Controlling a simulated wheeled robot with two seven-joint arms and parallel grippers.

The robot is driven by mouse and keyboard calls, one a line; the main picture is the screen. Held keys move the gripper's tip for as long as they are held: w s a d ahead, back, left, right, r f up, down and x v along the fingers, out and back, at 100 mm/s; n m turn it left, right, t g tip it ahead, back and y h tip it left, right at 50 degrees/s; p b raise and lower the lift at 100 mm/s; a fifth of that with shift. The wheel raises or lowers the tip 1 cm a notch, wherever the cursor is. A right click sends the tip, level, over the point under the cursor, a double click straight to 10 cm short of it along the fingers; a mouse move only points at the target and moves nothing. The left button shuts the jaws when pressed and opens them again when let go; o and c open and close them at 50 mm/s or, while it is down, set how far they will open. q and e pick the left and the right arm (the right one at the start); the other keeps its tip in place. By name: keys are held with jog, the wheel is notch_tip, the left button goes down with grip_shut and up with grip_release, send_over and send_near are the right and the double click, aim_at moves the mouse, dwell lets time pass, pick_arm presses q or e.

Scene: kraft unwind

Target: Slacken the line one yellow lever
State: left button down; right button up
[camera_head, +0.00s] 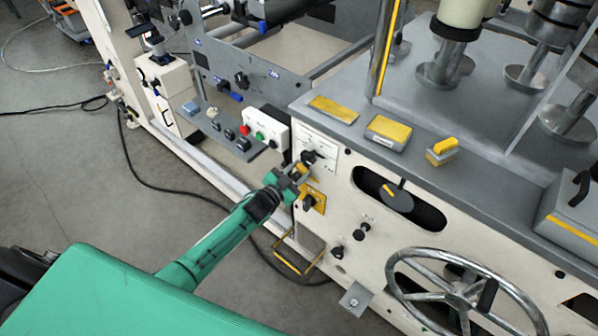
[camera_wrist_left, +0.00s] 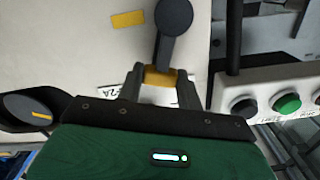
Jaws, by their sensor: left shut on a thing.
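My left gripper (camera_head: 295,178) reaches from the left to the cream front panel (camera_head: 345,215) of the machine. In the left wrist view its two fingers (camera_wrist_left: 160,88) are closed on either side of a yellow lever (camera_wrist_left: 160,76). The yellow lever (camera_head: 306,172) is partly hidden by the fingers in the head view. A black lever with a round knob (camera_wrist_left: 174,18) stands just beyond the yellow piece; a black knob (camera_head: 308,156) shows above the gripper in the head view. My right gripper is not in view.
A yellow plate with a black knob (camera_head: 313,200) sits just below the gripper. A white button box (camera_head: 264,128) is close on the left. A large handwheel (camera_head: 462,296) stands out lower right. A black cable (camera_head: 180,190) lies on the open floor at left.

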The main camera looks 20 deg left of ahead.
pick_arm(q)
jog(key=shift+f, duration=0.1)
jog(key=c, duration=0.9)
grip_release()
jog(key=shift+s+a, duration=0.1)
jog(key=shift+s, duration=0.05)
jog(key=b+v, duration=0.1)
jog(key=v, duration=1.2)
jog(key=shift+s+a, duration=0.1)
jog(key=shift+s, duration=0.2)
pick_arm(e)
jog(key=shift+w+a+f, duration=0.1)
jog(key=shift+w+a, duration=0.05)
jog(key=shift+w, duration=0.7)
